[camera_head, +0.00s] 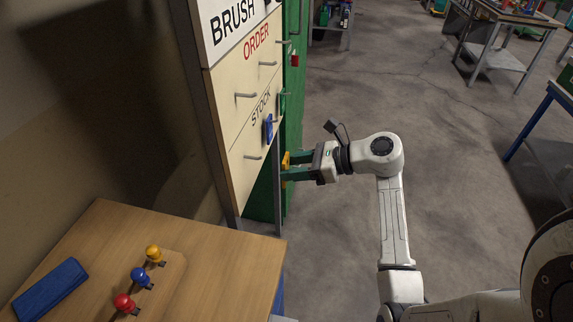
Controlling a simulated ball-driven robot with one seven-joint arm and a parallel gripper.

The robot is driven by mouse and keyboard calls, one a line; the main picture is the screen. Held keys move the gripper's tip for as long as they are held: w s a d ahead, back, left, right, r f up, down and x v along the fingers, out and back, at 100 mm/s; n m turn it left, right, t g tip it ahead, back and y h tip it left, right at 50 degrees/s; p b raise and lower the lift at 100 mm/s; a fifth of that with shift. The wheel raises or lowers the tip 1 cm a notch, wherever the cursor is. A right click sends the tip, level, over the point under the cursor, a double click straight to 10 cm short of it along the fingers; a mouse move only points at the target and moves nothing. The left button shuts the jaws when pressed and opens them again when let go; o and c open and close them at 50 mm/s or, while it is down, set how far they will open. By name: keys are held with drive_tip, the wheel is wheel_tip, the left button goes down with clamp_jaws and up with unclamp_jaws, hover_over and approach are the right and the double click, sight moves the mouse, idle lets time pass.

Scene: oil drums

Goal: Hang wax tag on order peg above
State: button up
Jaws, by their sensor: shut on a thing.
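My gripper (290,166) is shut on a small yellow tag (285,161) at the right edge of the cream board (232,115), low beside the STOCK area. No writing on the tag is readable, and its contact with a peg cannot be told. Above, under the red ORDER label, are bare metal pegs, one at the left (246,95) and one further right (268,63). A blue tag (268,129) hangs by the STOCK label, with a green tag (282,103) up and right of it. A red tag (295,60) hangs higher, at the far side.
A wooden table (222,262) stands in front of the board with red (124,302), blue (140,276) and yellow (153,253) knobs and a blue case (50,289). A green cabinet side (297,110) stands behind the board. Open concrete floor lies to the right.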

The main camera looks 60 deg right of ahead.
drive_tip(key=shift+s+d, duration=0.3)
drive_tip(key=shift+s, duration=0.55)
drive_tip(key=shift+s+d, duration=0.3)
drive_tip(key=shift+s, duration=0.5)
